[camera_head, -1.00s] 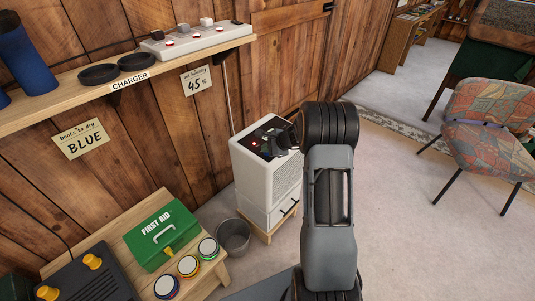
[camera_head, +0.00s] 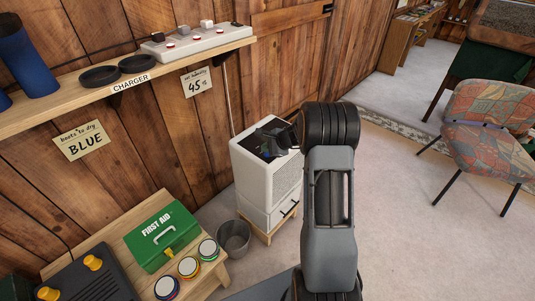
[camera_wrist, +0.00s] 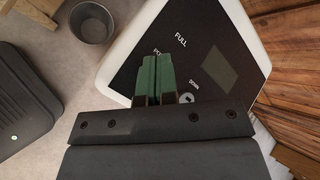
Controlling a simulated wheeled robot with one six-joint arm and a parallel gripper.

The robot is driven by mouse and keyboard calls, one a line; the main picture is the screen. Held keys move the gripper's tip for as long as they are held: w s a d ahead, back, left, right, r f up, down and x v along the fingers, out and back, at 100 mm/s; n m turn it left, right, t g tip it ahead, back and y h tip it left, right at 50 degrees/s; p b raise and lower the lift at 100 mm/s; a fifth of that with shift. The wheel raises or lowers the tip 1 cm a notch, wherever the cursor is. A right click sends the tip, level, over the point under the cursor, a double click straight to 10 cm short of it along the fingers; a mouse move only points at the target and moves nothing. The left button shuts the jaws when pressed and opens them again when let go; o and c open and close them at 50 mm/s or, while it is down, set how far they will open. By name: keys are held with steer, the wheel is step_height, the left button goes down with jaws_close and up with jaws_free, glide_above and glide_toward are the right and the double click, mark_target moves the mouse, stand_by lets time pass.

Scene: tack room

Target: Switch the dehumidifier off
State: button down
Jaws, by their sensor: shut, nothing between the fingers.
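The dehumidifier (camera_head: 250,180) is a white box with a black top panel, standing on a low wooden base against the plank wall. In the wrist view its panel (camera_wrist: 203,40) shows the words FULL and DOWN, a partly covered label starting with PO, a dark greenish rectangle (camera_wrist: 220,69) and a small round button (camera_wrist: 186,97) near DOWN. My gripper (camera_head: 267,152) is shut and empty, low over the panel. Its green fingers (camera_wrist: 157,62) cover the panel beside the PO label. I cannot tell whether they touch it. The red spot on the panel does not show now.
A grey bucket (camera_head: 233,238) stands left of the dehumidifier, beside a low bench with a green first aid box (camera_head: 163,237) and several round tins. A shelf (camera_head: 190,61) with a charger strip (camera_head: 198,39) juts out above. A patterned chair (camera_head: 490,125) stands right; floor there is clear.

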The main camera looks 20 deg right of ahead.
mark_target(267, 155)
steer(key=shift+r, duration=0.1)
steer(key=shift+r+p, duration=2.05)
steer(key=shift+r, duration=0.9)
steer(key=shift+f, duration=0.1)
steer(key=s+f+n, duration=0.1)
steer(key=s+a+f+n+g, duration=0.1)
steer(key=s, duration=0.1)
steer(key=shift+f+g, duration=0.15)
steer(key=shift+g, duration=0.15)
steer(key=s+a+r+n+h+p, duration=0.1)
steer(key=s+a+r+n, duration=0.2)
steer(key=s+r+n, duration=0.3)
steer(key=s+a+r+n+g+h+p, duration=0.1)
steer(key=s+a+r+n, duration=0.3)
steer(key=s, duration=0.7)
steer(key=s+a+r+n+g+h+p, duration=0.1)
steer(key=s+a+r+n+h+p, duration=0.2)
steer(key=s+r+n, duration=0.5)
step_height(267, 155, up, 2)
steer(key=shift+s+a+r, duration=0.1)
steer(key=shift+s+a, duration=0.45)
steer(key=shift+s, duration=0.2)
